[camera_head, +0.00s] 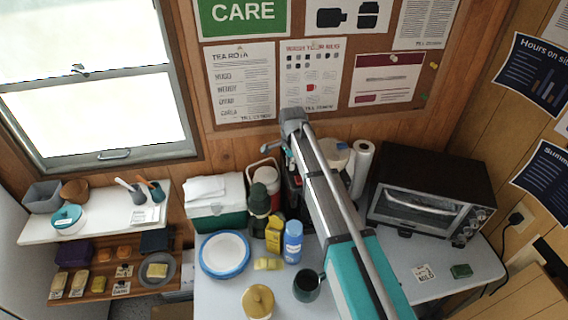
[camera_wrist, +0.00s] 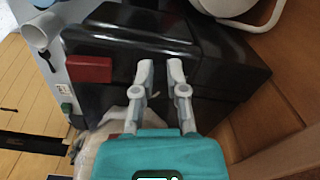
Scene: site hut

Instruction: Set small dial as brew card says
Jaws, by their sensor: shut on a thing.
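In the wrist view my gripper (camera_wrist: 160,75) has its two pale fingers close against a glossy black machine (camera_wrist: 125,42). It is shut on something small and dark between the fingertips. This may be the small dial, but its face and pointer are hidden. A dark red block (camera_wrist: 89,70) shows on the machine left of the fingers. In the head view my arm reaches to the back wall and hides most of the machine.
A black toaster oven (camera_head: 430,190) stands right of my arm. Left of my arm are a blue bottle (camera_head: 292,241), a yellow box (camera_head: 274,236), a dark mug (camera_head: 308,286) and plates (camera_head: 225,255). Little room is free around the arm.

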